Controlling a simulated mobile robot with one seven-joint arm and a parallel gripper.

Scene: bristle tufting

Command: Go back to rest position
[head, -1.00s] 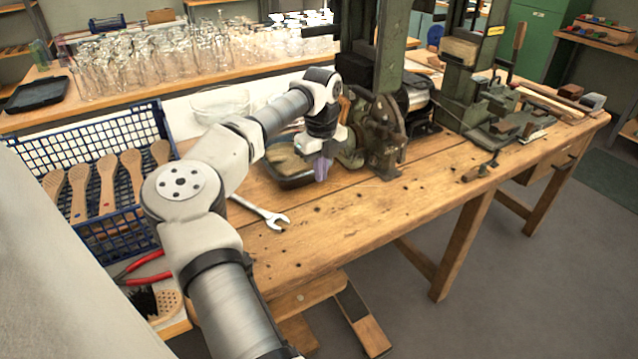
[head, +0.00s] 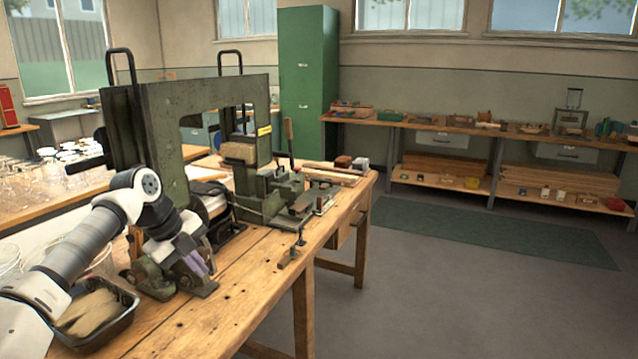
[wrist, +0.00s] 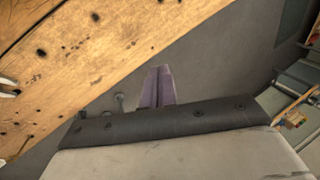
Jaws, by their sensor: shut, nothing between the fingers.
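My gripper (head: 197,265) is at the left of the head view, in front of the green tufting machine's lower parts and above the workbench (head: 232,288). Its purple fingers are together with nothing between them. In the wrist view the shut fingers (wrist: 158,86) point out over the grey floor, past the bench edge. My arm reaches in from the lower left of the head view. The fingers appear apart from the bench top, though the exact gap is unclear.
A dark tray (head: 110,320) with tan bristle material sits on the bench below my arm. The green machine frame (head: 160,135) stands close behind my gripper. A vise-like fixture (head: 290,195) is farther along the bench. Open floor (head: 430,290) lies to the right.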

